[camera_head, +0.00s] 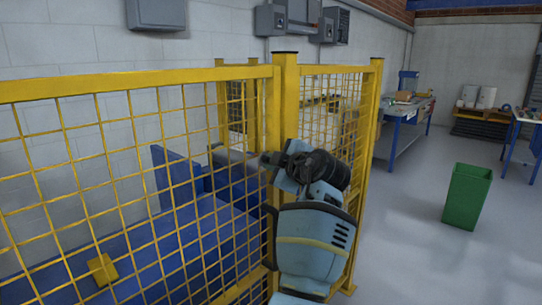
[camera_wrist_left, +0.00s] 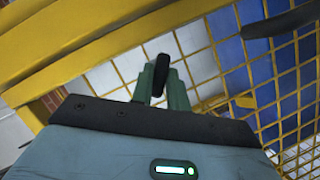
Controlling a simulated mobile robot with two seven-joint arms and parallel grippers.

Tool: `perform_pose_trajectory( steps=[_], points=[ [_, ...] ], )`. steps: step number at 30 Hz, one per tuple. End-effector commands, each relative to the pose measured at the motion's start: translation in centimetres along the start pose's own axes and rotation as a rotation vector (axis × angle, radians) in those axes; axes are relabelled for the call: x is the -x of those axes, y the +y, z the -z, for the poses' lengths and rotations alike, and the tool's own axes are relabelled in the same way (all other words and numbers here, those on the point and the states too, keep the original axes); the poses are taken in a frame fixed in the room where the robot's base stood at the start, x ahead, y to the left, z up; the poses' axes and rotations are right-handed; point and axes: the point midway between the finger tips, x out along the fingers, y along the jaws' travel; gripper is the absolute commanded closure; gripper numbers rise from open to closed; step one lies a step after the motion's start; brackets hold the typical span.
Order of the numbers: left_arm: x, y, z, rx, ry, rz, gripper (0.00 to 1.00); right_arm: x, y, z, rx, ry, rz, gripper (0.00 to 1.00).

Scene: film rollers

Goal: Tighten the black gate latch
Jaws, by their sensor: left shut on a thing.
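In the left wrist view, the black gate latch (camera_wrist_left: 161,74) is a dark, narrow, elongated piece between my green fingertips. My left gripper (camera_wrist_left: 163,88) is shut on it, with the latch's end sticking out past the fingers. In the head view, my left gripper (camera_head: 273,161) is at the yellow gate post, near mid-height of the fence. My wrist and forearm hide part of the post, and the latch is hard to make out there. The right gripper is in neither view.
Yellow mesh fence panels (camera_head: 140,76) run along the left, with blue equipment (camera_head: 110,250) behind them. A black bar-like handle (camera_wrist_left: 283,20) shows in the wrist view. A green bin (camera_head: 467,196) stands on open grey floor to the right. A workbench (camera_head: 404,130) stands farther back.

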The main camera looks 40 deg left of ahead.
Motion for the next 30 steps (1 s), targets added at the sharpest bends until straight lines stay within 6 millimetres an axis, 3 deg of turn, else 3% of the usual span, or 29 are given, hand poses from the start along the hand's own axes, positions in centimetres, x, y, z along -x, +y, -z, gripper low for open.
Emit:
perform_pose_trajectory(
  steps=[13,30],
  points=[
    [0.0,0.8,0.4,-0.389,0.004,0.159,1.00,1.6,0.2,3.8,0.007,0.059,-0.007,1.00],
    [-0.1,0.6,0.0,-0.758,0.005,0.313,1.00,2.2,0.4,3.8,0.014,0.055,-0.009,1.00]
  ],
)
